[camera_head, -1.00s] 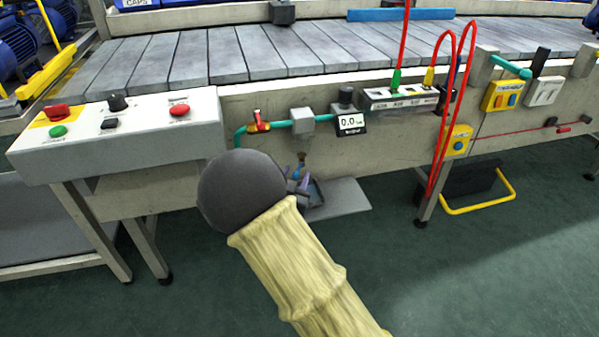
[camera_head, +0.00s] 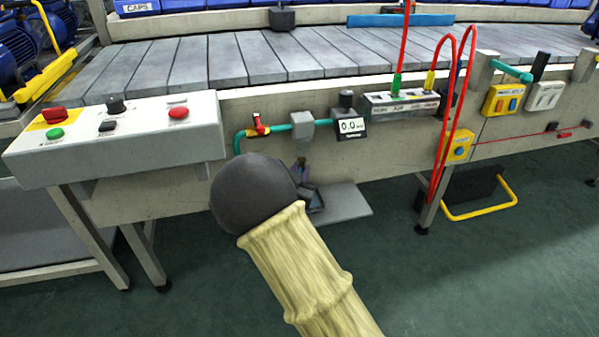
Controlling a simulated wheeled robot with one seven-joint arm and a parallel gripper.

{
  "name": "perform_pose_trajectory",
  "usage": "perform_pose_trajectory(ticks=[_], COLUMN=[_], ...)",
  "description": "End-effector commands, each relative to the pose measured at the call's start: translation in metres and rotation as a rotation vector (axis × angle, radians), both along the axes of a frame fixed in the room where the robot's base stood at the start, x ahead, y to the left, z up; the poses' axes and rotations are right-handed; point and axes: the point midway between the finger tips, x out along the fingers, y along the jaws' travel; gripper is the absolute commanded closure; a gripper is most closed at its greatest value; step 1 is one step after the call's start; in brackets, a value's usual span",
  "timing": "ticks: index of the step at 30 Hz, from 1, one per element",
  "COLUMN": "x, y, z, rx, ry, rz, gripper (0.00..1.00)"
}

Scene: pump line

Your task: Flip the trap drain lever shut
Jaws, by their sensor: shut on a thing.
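The trap (camera_head: 301,124) is a grey block on the teal pipe along the conveyor's front side. Below it a small drain fitting (camera_head: 302,166) shows, with the lever there too small and covered to make out its angle. My dark round wrist and pale yellow sleeve stand in front, below the pipe. Only a bit of my gripper (camera_head: 309,194) shows at the wrist's right side, just under the drain fitting. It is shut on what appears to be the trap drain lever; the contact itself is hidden.
A red-handled valve (camera_head: 257,124) and a gauge reading 0.0 (camera_head: 351,127) flank the trap. A grey plate (camera_head: 345,204) lies below. A button panel (camera_head: 120,135) juts out at left; red hoses (camera_head: 440,150) hang at right. The green floor in front is open.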

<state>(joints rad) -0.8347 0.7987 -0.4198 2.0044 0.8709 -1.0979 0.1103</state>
Motion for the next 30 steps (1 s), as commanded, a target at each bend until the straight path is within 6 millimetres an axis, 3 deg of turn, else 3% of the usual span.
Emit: perform_pose_trajectory(ticks=[18, 29, 30], x=[0.0034, 0.0029, 0.0029], y=[0.0066, 0.0069, 0.0069], z=[0.0033, 0.0009, 0.0009], rx=[0.001, 0.002, 0.002], ry=[-0.003, -0.002, -0.002], rz=[-0.244, -0.259, -0.258], gripper=[1.0, 1.0, 0.75])
